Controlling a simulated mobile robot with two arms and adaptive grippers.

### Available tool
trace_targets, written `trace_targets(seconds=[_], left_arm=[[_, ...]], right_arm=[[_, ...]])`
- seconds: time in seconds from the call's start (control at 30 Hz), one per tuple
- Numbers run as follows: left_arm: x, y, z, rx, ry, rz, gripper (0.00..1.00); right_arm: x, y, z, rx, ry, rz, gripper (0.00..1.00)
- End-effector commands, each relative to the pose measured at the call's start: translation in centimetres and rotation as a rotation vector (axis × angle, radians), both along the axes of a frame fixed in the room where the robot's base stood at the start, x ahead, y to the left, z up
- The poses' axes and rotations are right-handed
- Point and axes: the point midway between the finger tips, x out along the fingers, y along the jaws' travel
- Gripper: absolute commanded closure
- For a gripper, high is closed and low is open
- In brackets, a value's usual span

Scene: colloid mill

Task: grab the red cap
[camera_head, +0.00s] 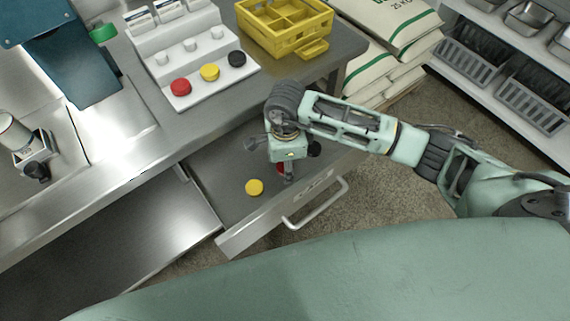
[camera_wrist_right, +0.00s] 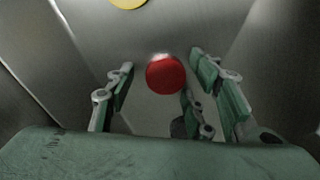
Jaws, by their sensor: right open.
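A red cap (camera_wrist_right: 165,75) lies in the open drawer (camera_head: 215,185). In the head view, it (camera_head: 281,169) is mostly hidden behind my right gripper (camera_head: 287,175). My right gripper points down over the drawer. In the wrist view, its open fingers (camera_wrist_right: 160,82) stand spread around the red cap, with no finger visibly closed on it. I cannot tell the exact height of the fingertips. Another red cap (camera_head: 181,87) sits on the front step of the white stand. My left gripper is not in view.
A yellow cap (camera_head: 254,187) lies in the drawer, left of the gripper. A dark round thing (camera_head: 314,149) is right of it. The drawer front has a handle (camera_head: 318,205). The white stand (camera_head: 215,87) and a yellow crate (camera_head: 262,42) stand on the counter above.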

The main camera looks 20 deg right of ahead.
Motion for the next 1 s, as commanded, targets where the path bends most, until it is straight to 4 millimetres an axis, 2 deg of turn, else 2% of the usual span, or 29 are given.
trace_targets(seconds=[0.03,0.33,0.67,0.77,1.0], left_arm=[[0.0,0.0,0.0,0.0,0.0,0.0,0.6],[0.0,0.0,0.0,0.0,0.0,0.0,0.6],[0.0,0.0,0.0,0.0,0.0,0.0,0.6],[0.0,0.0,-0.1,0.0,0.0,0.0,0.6],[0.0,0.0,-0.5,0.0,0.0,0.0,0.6]], right_arm=[[0.0,0.0,0.0,0.0,0.0,0.0,0.52],[0.0,0.0,0.0,0.0,0.0,-0.001,0.77],[0.0,0.0,0.2,0.0,0.0,-0.001,0.78],[0.1,0.0,1.1,0.001,-0.001,-0.001,0.78],[0.2,0.0,5.9,0.0,-0.005,0.001,0.8]])
